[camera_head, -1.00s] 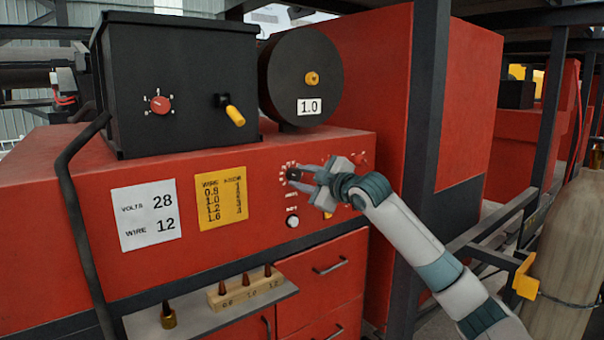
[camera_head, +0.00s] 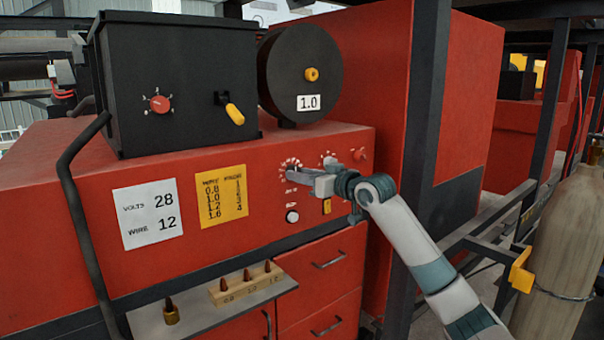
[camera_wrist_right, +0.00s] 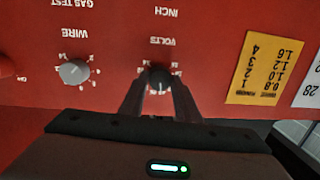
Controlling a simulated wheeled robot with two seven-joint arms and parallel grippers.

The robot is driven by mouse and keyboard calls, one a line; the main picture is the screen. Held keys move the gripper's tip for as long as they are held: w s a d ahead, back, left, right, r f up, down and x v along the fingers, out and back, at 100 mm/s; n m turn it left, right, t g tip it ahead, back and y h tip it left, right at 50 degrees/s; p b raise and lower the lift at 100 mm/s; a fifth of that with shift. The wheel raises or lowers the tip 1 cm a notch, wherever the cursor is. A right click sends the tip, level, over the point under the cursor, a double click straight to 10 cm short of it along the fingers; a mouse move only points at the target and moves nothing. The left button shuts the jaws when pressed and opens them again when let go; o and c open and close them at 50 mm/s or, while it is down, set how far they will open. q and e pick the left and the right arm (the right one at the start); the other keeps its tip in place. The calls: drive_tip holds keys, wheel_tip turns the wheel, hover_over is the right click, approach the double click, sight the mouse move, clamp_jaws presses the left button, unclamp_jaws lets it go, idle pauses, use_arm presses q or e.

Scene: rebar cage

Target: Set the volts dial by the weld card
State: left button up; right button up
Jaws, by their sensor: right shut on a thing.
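The white weld card (camera_head: 148,214) on the red panel reads VOLTS 28 and WIRE 12. My right gripper (camera_head: 291,174) reaches the panel from the right and covers most of the volts dial in the head view. In the right wrist view, which is upside down, the black volts dial (camera_wrist_right: 158,79) sits between the two fingertips (camera_wrist_right: 158,88), which are shut on it. White scale marks show around it, but the number at its pointer is too small to read. My left gripper is not in view.
A grey wire dial (camera_wrist_right: 74,72) is beside the volts dial. A yellow wire chart (camera_head: 221,197) is right of the card. A black feeder box (camera_head: 180,80) and wire spool (camera_head: 300,75) marked 1.0 stand above. A shelf (camera_head: 185,318) holds a tip block (camera_head: 246,283).

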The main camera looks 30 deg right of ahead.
drive_tip(key=m+p, duration=0.1)
drive_tip(key=m, duration=0.2)
drive_tip(key=m+p, duration=0.1)
drive_tip(key=m, duration=0.2)
drive_tip(key=m+t, duration=0.1)
drive_tip(key=m, duration=0.3)
drive_tip(key=shift+f+y+p, duration=0.25)
drive_tip(key=shift+y+p, duration=0.15)
drive_tip(key=o, duration=1)
drive_tip(key=shift+o, duration=0.2)
drive_tip(key=shift+r, duration=0.1)
drive_tip(key=s+d+b, duration=0.3)
drive_tip(key=s+b, duration=0.5)
drive_tip(key=s, duration=0.9)
